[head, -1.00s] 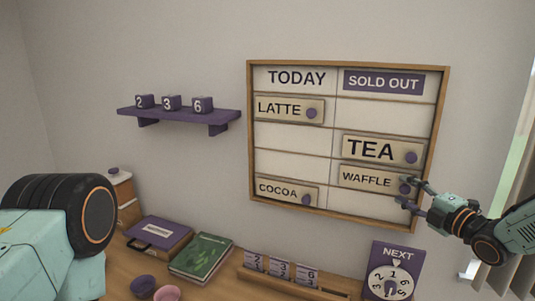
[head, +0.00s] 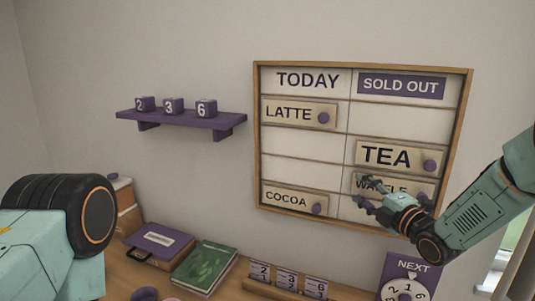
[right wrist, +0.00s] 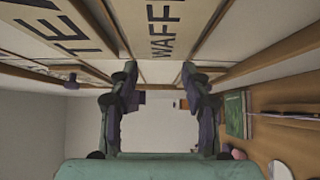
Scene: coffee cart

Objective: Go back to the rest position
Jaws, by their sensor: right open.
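My right gripper (head: 364,192) is open and empty in front of the menu board (head: 300,147), over the WAFFLE plate (head: 421,189), which it partly hides. In the right wrist view the two fingers (right wrist: 160,80) stand apart with nothing between them, and the WAFFLE plate (right wrist: 166,30) shows beyond them. The TEA plate (head: 385,157) is just above, also in the SOLD OUT column. The LATTE plate (head: 288,114) and COCOA plate (head: 285,202) are in the TODAY column. My left arm shows at the left edge; its gripper is out of view.
A purple shelf (head: 180,119) with number cubes hangs left of the board. Below are a purple case (head: 158,241), a green book (head: 204,266), a wooden card rack (head: 262,290) and the NEXT dial sign (head: 405,275). The wall between shelf and counter is bare.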

